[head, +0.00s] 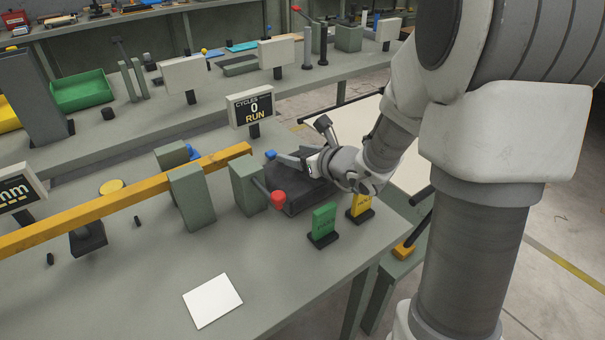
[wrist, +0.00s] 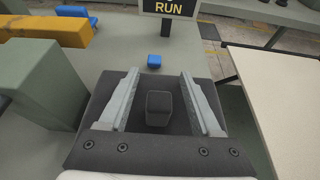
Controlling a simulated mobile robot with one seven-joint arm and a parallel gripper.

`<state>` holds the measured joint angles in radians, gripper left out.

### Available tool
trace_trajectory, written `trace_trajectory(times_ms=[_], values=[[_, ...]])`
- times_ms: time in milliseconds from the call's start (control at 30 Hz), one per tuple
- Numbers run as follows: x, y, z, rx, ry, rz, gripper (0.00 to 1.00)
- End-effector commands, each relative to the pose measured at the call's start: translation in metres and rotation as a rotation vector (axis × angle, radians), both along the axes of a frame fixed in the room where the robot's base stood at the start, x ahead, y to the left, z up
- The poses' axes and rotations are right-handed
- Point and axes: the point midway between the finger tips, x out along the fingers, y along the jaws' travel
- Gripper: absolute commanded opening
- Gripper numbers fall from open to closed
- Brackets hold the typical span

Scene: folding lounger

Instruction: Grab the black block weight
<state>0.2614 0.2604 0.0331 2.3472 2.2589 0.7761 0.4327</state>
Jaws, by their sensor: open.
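A dark slab-like block (head: 305,197) lies on the near bench, partly hidden under my gripper in the head view. In the wrist view, a small black block (wrist: 158,108) stands up between my two fingers on a dark surface. My gripper (wrist: 160,76) is open, with one pale finger on each side of the small block and a gap on both sides. In the head view my gripper (head: 287,161) reaches in from the right above the slab. Whether the fingers touch the slab cannot be told.
A yellow beam (head: 125,200) runs between green-grey posts (head: 249,187) left of my gripper. A red-knobbed lever (head: 278,199), a green tag (head: 323,221) and a yellow tag (head: 361,204) stand close in front. A blue block (wrist: 154,61) is beyond the fingers. A CYCLES sign (head: 250,106) stands behind.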

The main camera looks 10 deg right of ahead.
Motion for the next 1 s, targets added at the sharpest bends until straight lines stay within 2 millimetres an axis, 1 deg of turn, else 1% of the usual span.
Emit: trace_trajectory(times_ms=[267, 300, 367, 400, 467, 500, 633, 667, 1000], values=[[-0.0001, 0.0008, -0.0003, 0.0, 0.0, 0.0, 0.65], [-0.0001, 0.0008, -0.0003, 0.0, 0.0, 0.0, 0.61], [-0.0001, 0.0007, -0.0003, 0.0, 0.0, 0.0, 0.51], [-0.0001, 0.0007, -0.0003, 0.0, 0.0, 0.0, 0.43], [-0.0001, 0.0007, -0.0002, 0.0, 0.0, 0.0, 0.33], [-0.0001, 0.0007, -0.0002, 0.0, 0.0, 0.0, 0.25], [-0.0001, 0.0007, -0.0003, 0.0, 0.0, 0.0, 0.02], [-0.0001, 0.0007, -0.0002, 0.0, 0.0, 0.0, 0.0], [0.0, 0.0008, -0.0002, 0.0, -0.001, 0.0, 0.0]])
